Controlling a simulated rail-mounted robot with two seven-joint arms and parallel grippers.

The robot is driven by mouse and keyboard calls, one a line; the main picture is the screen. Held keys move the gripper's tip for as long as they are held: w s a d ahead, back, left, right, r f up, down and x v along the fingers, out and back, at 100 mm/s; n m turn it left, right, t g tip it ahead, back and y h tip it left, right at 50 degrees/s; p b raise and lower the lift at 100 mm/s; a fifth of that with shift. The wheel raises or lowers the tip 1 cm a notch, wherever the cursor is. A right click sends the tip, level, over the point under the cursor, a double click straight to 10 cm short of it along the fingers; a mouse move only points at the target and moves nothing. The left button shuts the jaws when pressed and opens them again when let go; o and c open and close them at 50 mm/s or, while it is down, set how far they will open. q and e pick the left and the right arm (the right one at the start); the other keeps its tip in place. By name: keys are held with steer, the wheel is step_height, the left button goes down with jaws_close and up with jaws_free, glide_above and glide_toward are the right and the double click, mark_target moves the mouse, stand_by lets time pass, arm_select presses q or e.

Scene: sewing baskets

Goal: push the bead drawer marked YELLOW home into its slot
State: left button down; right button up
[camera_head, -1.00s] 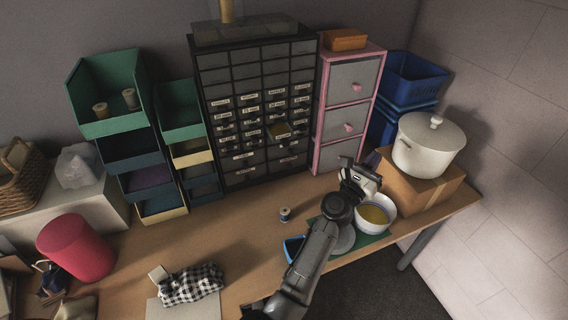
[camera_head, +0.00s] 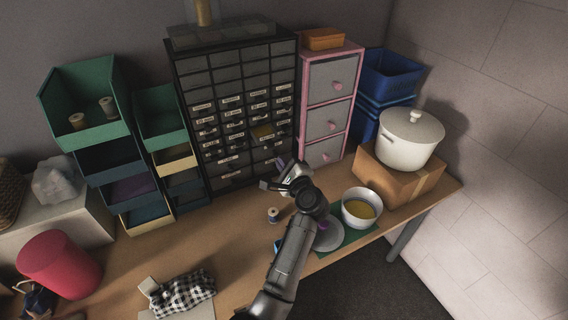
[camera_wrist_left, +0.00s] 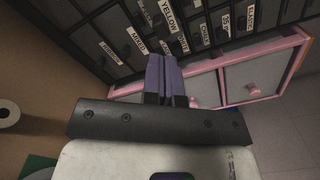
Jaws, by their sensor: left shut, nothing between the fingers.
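The dark bead cabinet (camera_head: 174,80) stands at the back of the table, with rows of small labelled drawers. One drawer (camera_head: 263,132) juts out from its front and shows yellowish contents; its label is too small to read in the head view. In the left wrist view the YELLOW label (camera_wrist_left: 167,10) shows at the top, just beyond the fingertips. My left gripper (camera_head: 280,163) is in front of the cabinet's lower right, below the jutting drawer. Its purple fingers (camera_wrist_left: 162,58) are shut and empty, apart from the label. My right gripper is not in view.
A pink-framed drawer unit (camera_head: 302,110) stands right of the cabinet. A white bowl (camera_head: 361,207), a thread spool (camera_head: 273,214) and a box (camera_head: 398,182) bearing a pot (camera_head: 410,143) are near my arm. Green bins (camera_head: 85,108) stand at left.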

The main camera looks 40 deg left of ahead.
mark_target(271, 146)
arm_select(q)
steer(key=p+x, duration=0.1)
steer(key=x, duration=0.2)
steer(key=shift+w+a+r, duration=0.1)
steer(key=shift+a+r, duration=0.05)
steer(key=shift+a, duration=0.1)
steer(key=shift+x, duration=1.05)
steer(key=shift+w+a, duration=0.1)
steer(key=shift+a, duration=0.15)
steer(key=shift+w+a+b, duration=0.25)
steer(key=shift+a+b, duration=0.15)
steer(key=shift+w+a+b, duration=0.3)
steer(key=shift+a+b, duration=0.15)
steer(key=shift+a, duration=0.2)
steer(key=shift+w+a+b, duration=0.35)
steer(key=shift+a+b, duration=0.2)
steer(key=shift+a, duration=0.05)
steer(key=shift+w+a+b, duration=0.2)
steer(key=shift+a+b, duration=0.15)
steer(key=shift+a, duration=0.1)
